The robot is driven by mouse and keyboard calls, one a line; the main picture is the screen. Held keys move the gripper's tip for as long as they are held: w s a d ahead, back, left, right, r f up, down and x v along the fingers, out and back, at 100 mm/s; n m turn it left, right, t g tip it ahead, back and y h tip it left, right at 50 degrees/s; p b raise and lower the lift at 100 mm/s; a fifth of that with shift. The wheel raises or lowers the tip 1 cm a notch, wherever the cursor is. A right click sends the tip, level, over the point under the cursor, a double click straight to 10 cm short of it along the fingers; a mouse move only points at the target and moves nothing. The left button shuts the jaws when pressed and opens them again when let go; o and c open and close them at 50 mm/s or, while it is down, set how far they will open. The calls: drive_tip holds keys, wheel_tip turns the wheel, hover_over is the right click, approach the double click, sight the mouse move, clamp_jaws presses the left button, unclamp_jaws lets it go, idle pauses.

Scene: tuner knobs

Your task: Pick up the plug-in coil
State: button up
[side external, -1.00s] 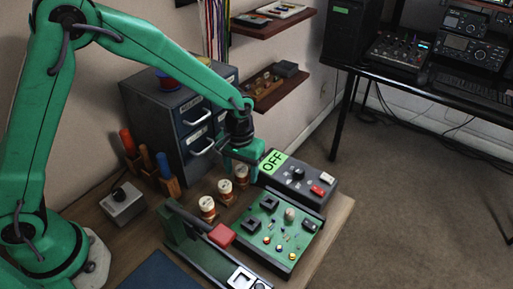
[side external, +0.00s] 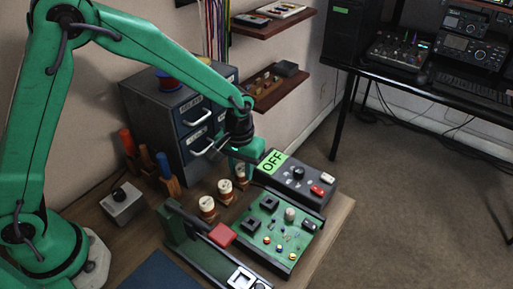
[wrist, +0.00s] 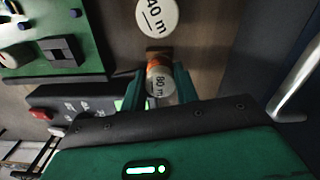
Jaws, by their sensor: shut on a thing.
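The plug-in coil (wrist: 160,82) has a white top marked "80 m" and an orange winding. In the wrist view it sits between the two green fingers of my gripper (wrist: 160,76), which are shut on it. In the side view my gripper (side external: 241,171) is over the rearmost coil (side external: 241,174) of a row and partly hides it. The middle coil (side external: 225,188) and the front coil (side external: 207,205) stand in wooden holders. A coil marked "40 m" (wrist: 157,16) shows just beyond my fingers in the wrist view.
A dark box with a green "OFF" sign (side external: 272,161) stands close right of my gripper. A green circuit board (side external: 278,235) with dark sockets lies in front. A grey drawer cabinet (side external: 165,125) is behind, and a red-ended part (side external: 222,235) sits left of the board.

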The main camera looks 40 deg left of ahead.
sight(241, 167)
drive_tip(key=shift+r, duration=0.7)
wheel_tip(241, 167, up, 2)
drive_tip(key=shift+r, duration=0.25)
drive_tip(key=s+d+r, duration=0.6)
drive_tip(key=s+d, duration=0.1)
drive_tip(key=s, duration=0.2)
drive_tip(key=shift+d+r, duration=0.3)
drive_tip(key=shift+r, duration=0.1)
drive_tip(key=d, duration=0.1)
drive_tip(key=s+d, duration=0.1)
drive_tip(key=d, duration=0.1)
drive_tip(key=shift+s+d+r, duration=0.25)
drive_tip(key=shift+s, duration=0.05)
drive_tip(key=shift+f, duration=0.2)
drive_tip(key=shift+f, duration=2.95)
drive_tip(key=shift+f, duration=0.8)
idle(0.6)
